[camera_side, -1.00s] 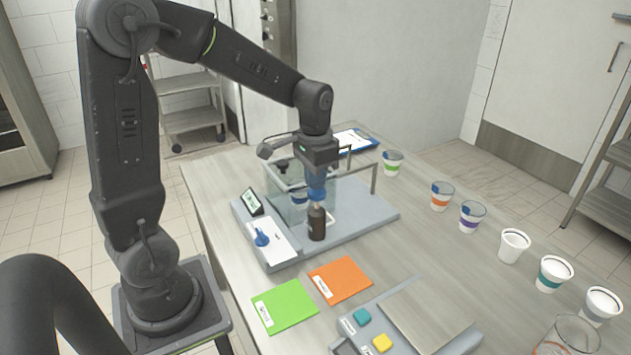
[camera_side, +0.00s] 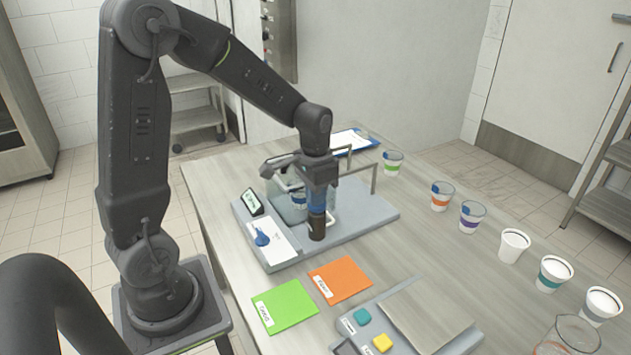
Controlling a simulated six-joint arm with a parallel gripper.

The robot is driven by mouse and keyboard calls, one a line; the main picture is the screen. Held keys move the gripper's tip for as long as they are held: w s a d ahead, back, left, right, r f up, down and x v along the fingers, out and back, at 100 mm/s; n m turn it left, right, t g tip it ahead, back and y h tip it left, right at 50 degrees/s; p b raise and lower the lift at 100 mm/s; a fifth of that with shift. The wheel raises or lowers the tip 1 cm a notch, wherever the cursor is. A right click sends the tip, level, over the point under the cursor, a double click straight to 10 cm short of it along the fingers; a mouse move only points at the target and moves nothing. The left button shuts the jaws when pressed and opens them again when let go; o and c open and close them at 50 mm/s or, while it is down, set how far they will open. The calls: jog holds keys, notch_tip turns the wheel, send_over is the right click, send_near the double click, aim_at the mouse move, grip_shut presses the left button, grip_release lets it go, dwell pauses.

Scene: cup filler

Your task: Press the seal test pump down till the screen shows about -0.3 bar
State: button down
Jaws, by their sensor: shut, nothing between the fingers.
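The seal test pump is a dark brown upright cylinder (camera_side: 317,230) on the grey test station base (camera_side: 368,212). My gripper (camera_side: 316,208) points straight down with its blue fingers together, right over the pump. The fingers hide the pump's top, and they seem to touch it. The small tilted screen (camera_side: 253,202) is at the station's left edge. It is lit, but its reading is too small to make out. A clear chamber (camera_side: 283,205) stands behind the pump, partly hidden by my gripper, with a cup (camera_side: 299,199) showing inside.
A white card with a blue piece (camera_side: 262,238) lies left of the pump. Green (camera_side: 285,305) and orange (camera_side: 341,280) pads lie in front, beside a grey device with buttons (camera_side: 382,342). Metal rails (camera_side: 374,178) rise behind. Several cups (camera_side: 472,214) line the table's right side.

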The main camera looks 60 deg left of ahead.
jog(key=shift+s+f, duration=0.1)
jog(key=shift+f, duration=0.1)
notch_tip(320, 180, up, 14)
jog(key=shift+r, duration=0.25)
dwell(1.9)
jog(key=r, duration=0.3)
jog(key=shift+w+a+r, duration=0.15)
jog(key=shift+w, duration=0.25)
notch_tip(320, 180, down, 14)
jog(key=shift+f, duration=0.1)
dwell(0.4)
